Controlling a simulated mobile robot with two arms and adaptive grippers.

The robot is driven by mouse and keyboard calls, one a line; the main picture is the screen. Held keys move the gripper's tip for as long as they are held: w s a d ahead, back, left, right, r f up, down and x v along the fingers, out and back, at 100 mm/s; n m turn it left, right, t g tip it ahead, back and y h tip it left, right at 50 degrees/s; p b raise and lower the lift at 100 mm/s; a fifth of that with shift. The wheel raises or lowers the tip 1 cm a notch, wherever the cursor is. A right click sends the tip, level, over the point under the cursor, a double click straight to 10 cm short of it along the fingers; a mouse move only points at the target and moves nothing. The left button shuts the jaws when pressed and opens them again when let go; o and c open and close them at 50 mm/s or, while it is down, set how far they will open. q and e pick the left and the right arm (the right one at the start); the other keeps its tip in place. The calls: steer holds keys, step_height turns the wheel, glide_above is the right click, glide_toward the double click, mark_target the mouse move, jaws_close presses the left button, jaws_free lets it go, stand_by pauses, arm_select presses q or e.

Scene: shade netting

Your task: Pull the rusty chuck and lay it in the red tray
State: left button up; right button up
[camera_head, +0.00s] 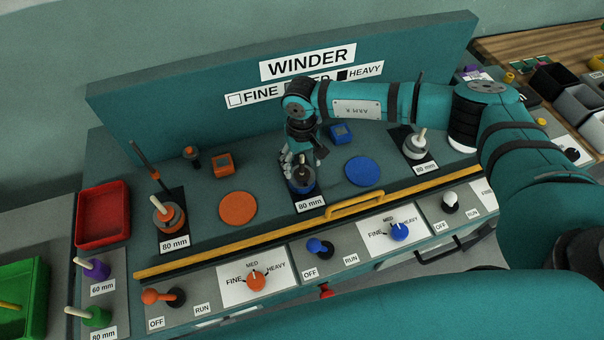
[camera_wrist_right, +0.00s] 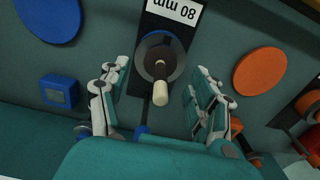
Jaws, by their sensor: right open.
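A dark brown, rusty-looking chuck (camera_wrist_right: 164,70) with a cream tip stands in the middle 80 mm station, on a grey round seat. In the head view this chuck (camera_head: 302,173) is partly hidden by my right gripper (camera_head: 303,160), which points down over it. In the wrist view my right gripper (camera_wrist_right: 161,72) is open, with one finger on each side of the chuck and visible gaps between. The red tray (camera_head: 103,215) lies at the left end of the bench and looks empty. My left gripper is in neither view.
Other cream-tipped pieces stand at the left station (camera_head: 168,214) and right station (camera_head: 416,145). A thin dark rod (camera_head: 145,160) leans up near the left station. An orange disc (camera_head: 238,208) and blue disc (camera_head: 364,171) lie flat. A yellow rail (camera_head: 230,253) edges the front.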

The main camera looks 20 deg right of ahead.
steer(key=shift+r, duration=0.1)
steer(key=shift+b, duration=0.35)
steer(key=c, duration=1)
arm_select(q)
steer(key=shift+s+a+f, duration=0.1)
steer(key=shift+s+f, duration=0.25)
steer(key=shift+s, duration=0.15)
arm_select(e)
jaws_close()
